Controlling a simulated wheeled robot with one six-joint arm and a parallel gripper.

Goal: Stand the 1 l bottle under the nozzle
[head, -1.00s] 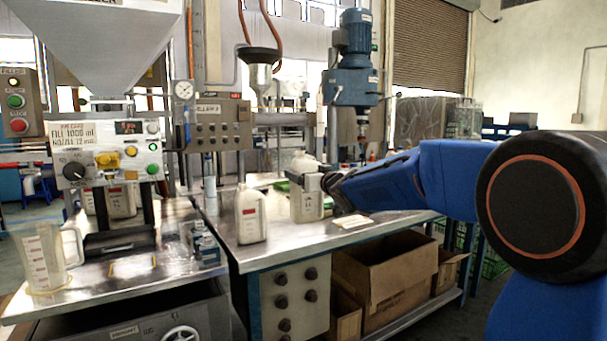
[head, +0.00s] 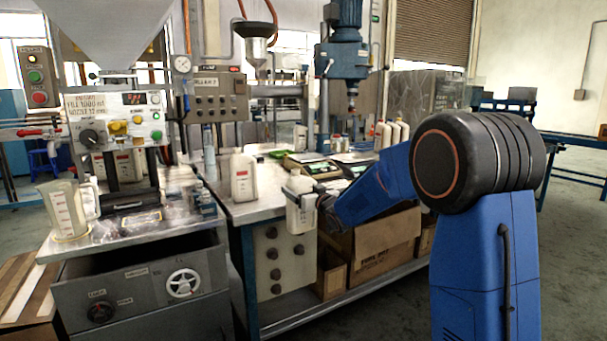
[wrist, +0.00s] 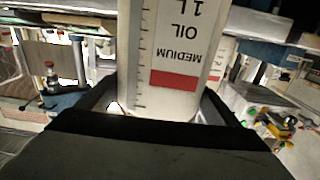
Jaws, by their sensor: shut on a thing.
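My gripper (head: 316,201) is shut on a white bottle (head: 301,212), held upright at the front edge of the steel bench. In the wrist view the bottle (wrist: 178,50) fills the middle, with a scale, the words "MEDIUM OIL 1 L" upside down and a red band. The filling machine is at the left, with its hopper (head: 105,30) and control panel (head: 118,125). The nozzle itself is hard to make out below the panel. The steel plate (head: 106,233) in front of the machine has a yellow marking.
A second white bottle (head: 241,177) stands on the bench, left of the held one. A clear measuring jug (head: 66,210) stands at the plate's left. Cardboard boxes (head: 385,243) sit on the shelf below. A blue drill press (head: 343,56) stands behind.

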